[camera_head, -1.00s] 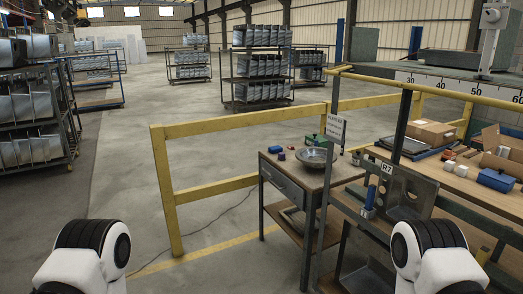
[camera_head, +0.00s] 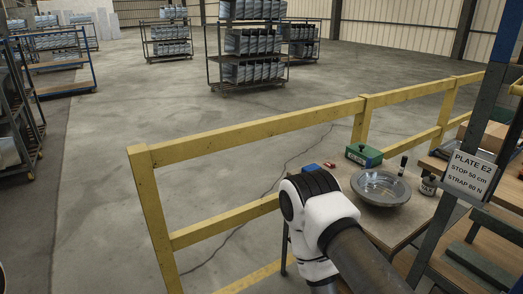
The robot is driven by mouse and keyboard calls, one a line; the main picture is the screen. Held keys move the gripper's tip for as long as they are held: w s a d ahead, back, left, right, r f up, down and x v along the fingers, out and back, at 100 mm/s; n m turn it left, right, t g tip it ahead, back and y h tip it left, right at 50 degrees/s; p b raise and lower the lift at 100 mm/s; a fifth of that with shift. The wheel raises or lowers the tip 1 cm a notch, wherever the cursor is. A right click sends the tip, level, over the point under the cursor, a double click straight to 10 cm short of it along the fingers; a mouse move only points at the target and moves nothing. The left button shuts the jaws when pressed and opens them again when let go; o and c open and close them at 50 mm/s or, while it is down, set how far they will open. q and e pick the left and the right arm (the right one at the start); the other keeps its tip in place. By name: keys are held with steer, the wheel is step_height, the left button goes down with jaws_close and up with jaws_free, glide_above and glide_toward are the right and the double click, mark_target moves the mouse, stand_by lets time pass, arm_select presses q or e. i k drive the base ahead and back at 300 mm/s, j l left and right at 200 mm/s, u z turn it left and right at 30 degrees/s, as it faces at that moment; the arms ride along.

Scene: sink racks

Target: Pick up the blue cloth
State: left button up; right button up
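A small blue item (camera_head: 312,167), possibly the blue cloth, shows at the far left edge of the small table (camera_head: 408,238). Most of it is hidden behind my arm's white and black joint, so I cannot make out its shape. Neither of my grippers shows in the head view. An arm of mine crosses the front of the small table, with its gripper out of sight.
A metal bowl (camera_head: 381,188), a green box (camera_head: 363,155), a small red item (camera_head: 329,165) and a small jar (camera_head: 428,185) stand on the table. A yellow rail (camera_head: 250,133) runs behind it. A sign (camera_head: 470,174) and dark post stand at right.

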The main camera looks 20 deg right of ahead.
mark_target(313, 167)
steer(key=i+j+z, duration=0.1)
steer(key=i+z, duration=0.4)
steer(key=i+j+z, duration=0.25)
steer(key=i+z, duration=0.2)
steer(key=i+j+z, duration=0.35)
steer(key=z, duration=0.15)
steer(key=j, duration=0.05)
